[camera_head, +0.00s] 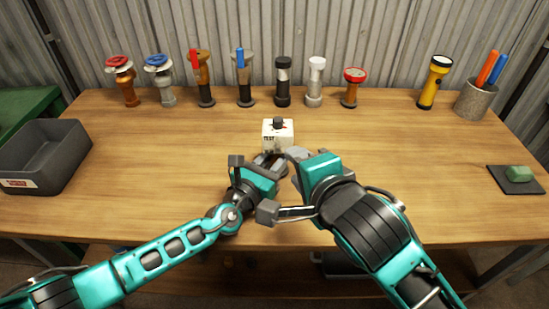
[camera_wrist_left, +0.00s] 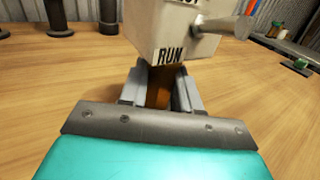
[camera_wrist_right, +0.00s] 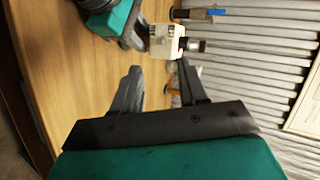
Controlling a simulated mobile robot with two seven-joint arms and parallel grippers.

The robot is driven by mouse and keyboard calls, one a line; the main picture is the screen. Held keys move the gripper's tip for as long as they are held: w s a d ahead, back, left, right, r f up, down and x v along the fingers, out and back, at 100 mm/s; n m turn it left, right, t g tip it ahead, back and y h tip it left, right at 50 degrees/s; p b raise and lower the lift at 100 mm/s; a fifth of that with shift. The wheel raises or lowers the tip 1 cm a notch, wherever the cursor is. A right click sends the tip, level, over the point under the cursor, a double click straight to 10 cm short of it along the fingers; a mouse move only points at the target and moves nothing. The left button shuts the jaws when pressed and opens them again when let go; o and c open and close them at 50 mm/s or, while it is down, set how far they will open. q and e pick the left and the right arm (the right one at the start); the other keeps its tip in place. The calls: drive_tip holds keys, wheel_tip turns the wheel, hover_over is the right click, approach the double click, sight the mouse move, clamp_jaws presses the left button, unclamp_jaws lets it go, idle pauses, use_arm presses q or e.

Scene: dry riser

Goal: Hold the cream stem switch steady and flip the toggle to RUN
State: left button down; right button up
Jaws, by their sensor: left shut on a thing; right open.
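The cream stem switch (camera_head: 278,136) is a small box on a brown stem, standing near the middle of the bench. My left gripper (camera_head: 267,162) is shut on that stem (camera_wrist_left: 159,88), just below the box.
Several valves, stems and fittings stand along the back wall, with a yellow flashlight (camera_head: 433,82) and a pen cup (camera_head: 476,101) at right. A grey bin (camera_head: 48,155) sits at left, a green block (camera_head: 518,173) on a dark pad at right. The bench between is clear.

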drive_tip(key=shift+w+f, duration=0.15)
drive_tip(key=c, duration=0.3)
drive_tip(key=w+f+n+g, duration=0.1)
drive_tip(key=n, duration=0.1)
drive_tip(key=w+f+n+g, duration=0.1)
drive_tip(key=w+f+n, duration=0.1)
drive_tip(key=n, duration=0.1)
drive_tip(key=w+f+n+g+h, duration=0.1)
drive_tip(key=w+n, duration=0.1)
drive_tip(key=n, duration=0.1)
drive_tip(key=shift+w+d+f, duration=0.2)
drive_tip(key=shift+d+f, duration=0.05)
drive_tip(key=shift+d, duration=0.05)
clamp_jaws()
drive_tip(key=w+d+n+g+h, duration=0.1)
drive_tip(key=w+d+n+g, duration=0.3)
drive_tip(key=n, duration=0.4)
drive_tip(key=w+a+r+n+g+y, duration=0.1)
drive_tip(key=r+n+g, duration=0.5)
drive_tip(key=r+n, duration=0.8)
wheel_tip(320, 180, up, 2)
drive_tip(key=shift+w+a+r+n+y, duration=0.15)
drive_tip(key=shift+w+a+n+y, duration=0.2)
drive_tip(key=shift+w+a, duration=0.6)
drive_tip(key=shift+w+d, duration=0.15)
